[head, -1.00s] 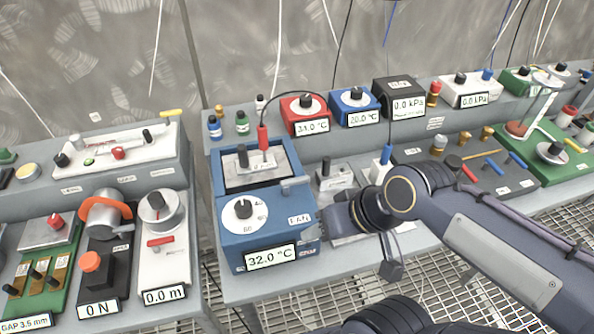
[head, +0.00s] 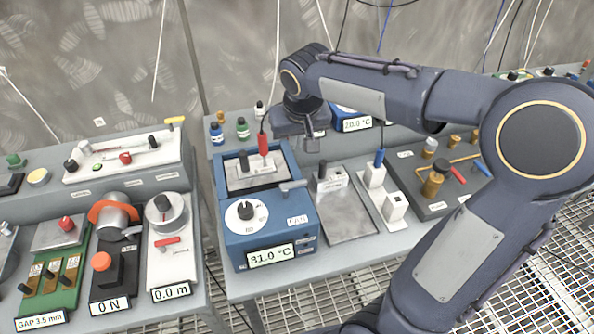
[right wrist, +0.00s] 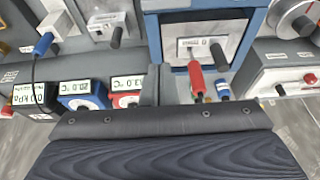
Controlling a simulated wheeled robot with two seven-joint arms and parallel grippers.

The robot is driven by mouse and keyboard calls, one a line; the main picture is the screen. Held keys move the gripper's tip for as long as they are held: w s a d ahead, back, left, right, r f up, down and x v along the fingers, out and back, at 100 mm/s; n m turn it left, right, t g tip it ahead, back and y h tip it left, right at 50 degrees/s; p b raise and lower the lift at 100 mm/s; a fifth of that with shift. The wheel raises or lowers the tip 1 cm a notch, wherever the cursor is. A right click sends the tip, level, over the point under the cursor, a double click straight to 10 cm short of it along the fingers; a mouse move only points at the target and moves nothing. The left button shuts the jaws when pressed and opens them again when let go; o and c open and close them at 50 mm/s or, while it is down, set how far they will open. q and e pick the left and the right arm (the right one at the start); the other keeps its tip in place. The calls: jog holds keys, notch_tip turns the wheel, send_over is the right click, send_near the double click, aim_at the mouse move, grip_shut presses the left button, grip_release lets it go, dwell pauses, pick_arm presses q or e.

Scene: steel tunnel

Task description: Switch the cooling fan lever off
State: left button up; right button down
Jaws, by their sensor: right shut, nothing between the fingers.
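The blue box (head: 262,222) with a dial and a display reading 31.0 °C stands at the front of the right bench. A grey lever (head: 293,185) sticks out at its upper right side. The small label below it is too blurred to read, so I cannot tell surely whether this is the cooling fan lever. My right gripper (head: 312,141) is shut and empty, above and behind the lever and apart from it. The blue box (right wrist: 215,12) also shows at the top of the right wrist view. My left gripper is not in view.
Small bottles (head: 242,128) stand behind. My right arm hides much of the right bench.

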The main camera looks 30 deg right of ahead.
notch_tip(320, 180, down, 9)
jog(key=shift+f+p, duration=0.15)
jog(key=shift+p, duration=0.85)
jog(key=shift+s+a, duration=0.1)
jog(key=shift+s, duration=0.2)
jog(key=shift+f, duration=0.1)
jog(key=shift+a, duration=0.1)
